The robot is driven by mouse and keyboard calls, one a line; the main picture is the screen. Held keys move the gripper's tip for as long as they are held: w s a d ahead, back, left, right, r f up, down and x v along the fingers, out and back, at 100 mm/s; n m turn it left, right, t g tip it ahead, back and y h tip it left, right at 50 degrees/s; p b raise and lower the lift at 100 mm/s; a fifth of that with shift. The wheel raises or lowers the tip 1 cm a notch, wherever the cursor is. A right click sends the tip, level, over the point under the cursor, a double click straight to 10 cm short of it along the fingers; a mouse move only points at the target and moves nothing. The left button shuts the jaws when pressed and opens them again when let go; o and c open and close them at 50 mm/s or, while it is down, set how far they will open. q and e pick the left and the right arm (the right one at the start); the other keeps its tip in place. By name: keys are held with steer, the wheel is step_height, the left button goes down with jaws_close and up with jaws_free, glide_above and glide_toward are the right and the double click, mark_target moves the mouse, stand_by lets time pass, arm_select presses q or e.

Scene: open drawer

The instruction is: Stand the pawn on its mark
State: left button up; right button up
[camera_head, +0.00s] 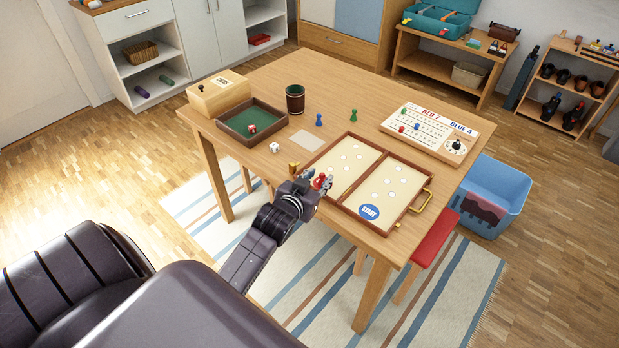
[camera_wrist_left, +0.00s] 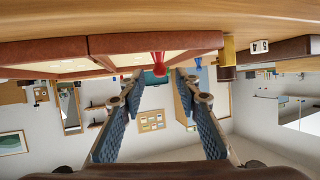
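A red pawn (camera_head: 319,181) is at the near left edge of the open game board (camera_head: 346,203), between the fingertips of my left gripper (camera_head: 321,184). In the left wrist view, which is upside down, the red pawn (camera_wrist_left: 158,67) shows between the spread fingers (camera_wrist_left: 157,88), with visible gaps on both sides. The fingers look open and not closed on it. Whether the pawn's base touches the board is hard to tell. A blue round START mark (camera_head: 369,212) is on the board's near right half, with several pale round spots nearby. My right gripper is not in view.
A gold-coloured piece (camera_head: 293,166) stands close beside my left gripper. A blue pawn (camera_head: 319,120), a green pawn (camera_head: 353,116), a white die (camera_head: 275,148), a dark cup (camera_head: 295,98) and a green-lined tray (camera_head: 278,115) are farther back. A score board (camera_head: 465,128) lies at the right.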

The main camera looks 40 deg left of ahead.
arm_select(q)
steer(key=v, duration=0.8)
steer(key=shift+s, duration=0.35)
steer(key=shift+d+r, duration=0.15)
